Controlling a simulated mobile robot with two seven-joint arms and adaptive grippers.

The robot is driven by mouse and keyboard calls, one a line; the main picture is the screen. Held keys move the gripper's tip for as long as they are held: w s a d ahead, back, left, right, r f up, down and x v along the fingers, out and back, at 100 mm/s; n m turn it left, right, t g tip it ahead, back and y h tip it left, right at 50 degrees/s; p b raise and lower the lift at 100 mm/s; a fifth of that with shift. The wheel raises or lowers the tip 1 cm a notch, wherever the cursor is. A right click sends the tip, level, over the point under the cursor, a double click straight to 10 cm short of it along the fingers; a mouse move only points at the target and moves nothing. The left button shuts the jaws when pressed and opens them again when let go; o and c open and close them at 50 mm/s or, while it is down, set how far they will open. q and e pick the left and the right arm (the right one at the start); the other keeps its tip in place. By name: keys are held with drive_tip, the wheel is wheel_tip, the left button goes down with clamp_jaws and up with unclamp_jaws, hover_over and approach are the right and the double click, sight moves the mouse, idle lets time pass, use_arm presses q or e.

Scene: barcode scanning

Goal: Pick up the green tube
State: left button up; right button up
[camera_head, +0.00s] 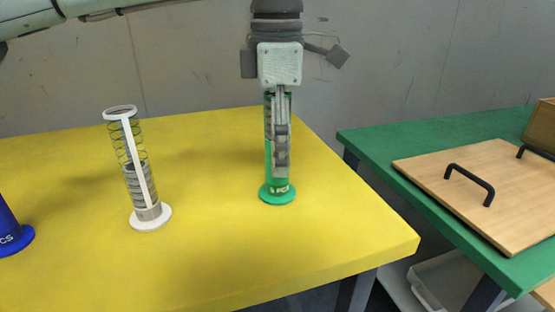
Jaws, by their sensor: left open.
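The green tube (277,192) stands upright on its round base near the right end of the yellow table (200,270). My left gripper (281,170) points down right at the tube and overlaps its upper part in the head view, hiding much of it. The gripper is open. I cannot tell whether its fingers touch the tube or stand around it. My right gripper is not in view.
A clear tube with a white base (150,217) stands to the left on the yellow table. A blue base (12,236) shows at the left edge. A green table (400,140) with a handled wooden board (520,200) stands to the right, across a gap.

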use_arm(q)
drive_tip(key=shift+f, duration=0.35)
drive_tip(key=shift+c, duration=0.5)
clamp_jaws()
drive_tip(key=shift+r, duration=0.1)
